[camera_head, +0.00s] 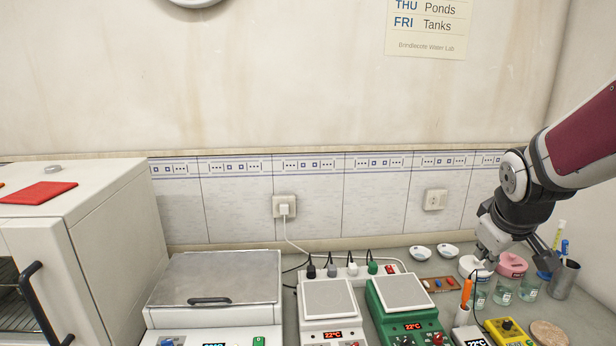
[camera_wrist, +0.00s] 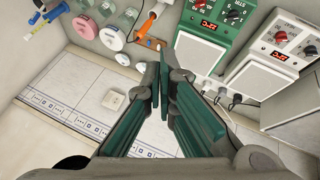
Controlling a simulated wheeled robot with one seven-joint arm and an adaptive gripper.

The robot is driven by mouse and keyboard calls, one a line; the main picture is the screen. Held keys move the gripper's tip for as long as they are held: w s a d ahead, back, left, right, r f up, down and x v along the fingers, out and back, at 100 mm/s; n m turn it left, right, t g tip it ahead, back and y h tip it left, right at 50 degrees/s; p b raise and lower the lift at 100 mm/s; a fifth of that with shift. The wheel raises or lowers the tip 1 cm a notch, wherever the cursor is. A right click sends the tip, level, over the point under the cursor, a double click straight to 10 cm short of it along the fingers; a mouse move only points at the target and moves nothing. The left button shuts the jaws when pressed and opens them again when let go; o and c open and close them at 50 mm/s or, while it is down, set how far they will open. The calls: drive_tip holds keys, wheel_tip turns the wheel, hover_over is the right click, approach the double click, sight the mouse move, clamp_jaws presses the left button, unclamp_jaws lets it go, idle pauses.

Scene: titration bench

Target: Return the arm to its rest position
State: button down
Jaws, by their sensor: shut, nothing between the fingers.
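My arm (camera_head: 582,138) reaches in from the right edge in the head view, with its wrist bent down over the right part of the bench. Small glassware and lidded pots lie below and around its end. The fingers are hard to make out in that view. In the wrist view my gripper (camera_wrist: 160,82) has its teal-padded fingers together at the tips, with nothing held between them. Its fingers point toward the bench items, and the tiled wall shows beneath and to the left of them.
A green hotplate (camera_head: 402,292) and a white hotplate (camera_head: 327,299) stand mid-bench. A lidded silver-topped unit (camera_head: 220,275) and a white oven (camera_head: 75,225) stand left. An orange-handled tool (camera_head: 466,291), beakers (camera_head: 503,292) and a pink pot (camera_head: 511,265) crowd the right. Open air lies above the hotplates.

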drive_tip(key=s+a+r+m+y, duration=0.1)
drive_tip(key=s+a+r, duration=0.1)
drive_tip(key=s+a, duration=0.5)
drive_tip(key=s+a+r+m+y, duration=0.2)
drive_tip(key=s+a, duration=0.6)
drive_tip(key=s, duration=0.5)
drive_tip(key=shift+r+m+b, duration=0.3)
drive_tip(key=shift+r+b, duration=0.1)
drive_tip(key=shift+r, duration=0.15)
